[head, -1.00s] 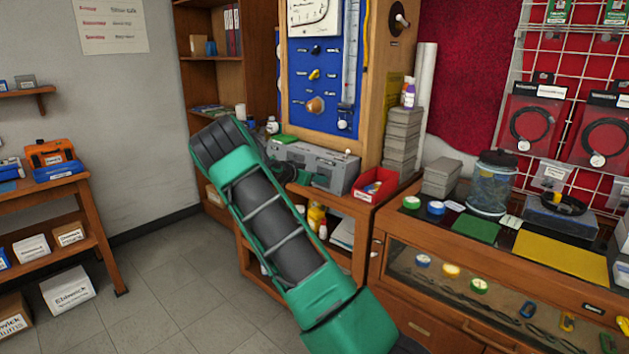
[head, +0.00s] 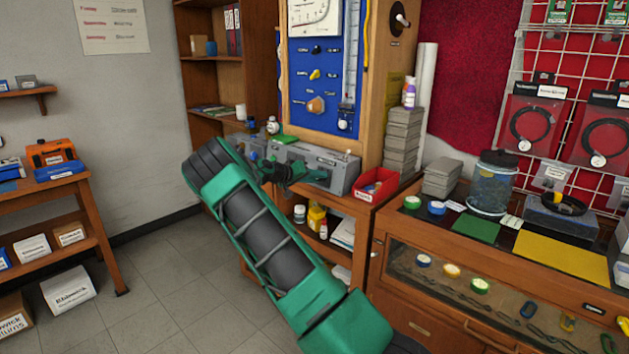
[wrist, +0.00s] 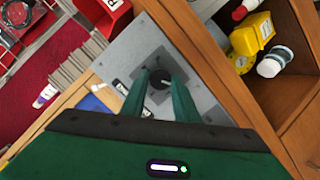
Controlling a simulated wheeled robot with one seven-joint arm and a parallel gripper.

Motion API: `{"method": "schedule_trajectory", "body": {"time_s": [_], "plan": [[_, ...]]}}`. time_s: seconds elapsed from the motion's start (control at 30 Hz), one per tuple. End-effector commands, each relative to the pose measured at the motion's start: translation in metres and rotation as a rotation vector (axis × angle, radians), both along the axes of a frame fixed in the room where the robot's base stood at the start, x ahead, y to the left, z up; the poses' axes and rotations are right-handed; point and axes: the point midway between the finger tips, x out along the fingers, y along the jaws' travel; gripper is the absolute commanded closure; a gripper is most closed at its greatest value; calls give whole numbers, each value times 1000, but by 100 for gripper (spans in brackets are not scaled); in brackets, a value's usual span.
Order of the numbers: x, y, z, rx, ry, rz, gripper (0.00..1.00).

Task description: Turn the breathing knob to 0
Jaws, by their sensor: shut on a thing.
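A grey box (head: 338,178) stands on the bench below the blue panel. My gripper (head: 278,172) is at the left part of its front face. In the wrist view my gripper's two green fingers (wrist: 162,90) point at the grey face and close around a small dark round knob (wrist: 160,78). Labels near it are too small to read, so I cannot confirm by name that it is the breathing knob. Its pointer and setting cannot be read, as the fingers cover its sides.
The blue panel (head: 326,72) above carries a dial and several small knobs. A red bin (head: 376,185) sits right of the grey box. A wooden shelf (wrist: 300,100) with a yellow bottle (wrist: 250,36) lies below the box.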

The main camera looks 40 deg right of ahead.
Motion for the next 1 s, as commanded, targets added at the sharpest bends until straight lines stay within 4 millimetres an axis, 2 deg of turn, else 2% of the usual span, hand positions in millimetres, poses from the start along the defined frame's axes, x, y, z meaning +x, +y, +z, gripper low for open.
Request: {"method": "schedule_trajectory", "body": {"time_s": [0.03, 0.33, 0.8, 0.83, 0.9, 1.0], "plan": [[7, 3, 2, -5, 16, 20, 95], [8, 3, 1, -11, 103, 39, 95], [9, 4, 1, -11, 114, 43, 95], [9, 4, 1, -11, 115, 43, 68], [9, 4, 0, -11, 114, 43, 54], [6, 3, 0, -10, 116, 38, 54]]}}
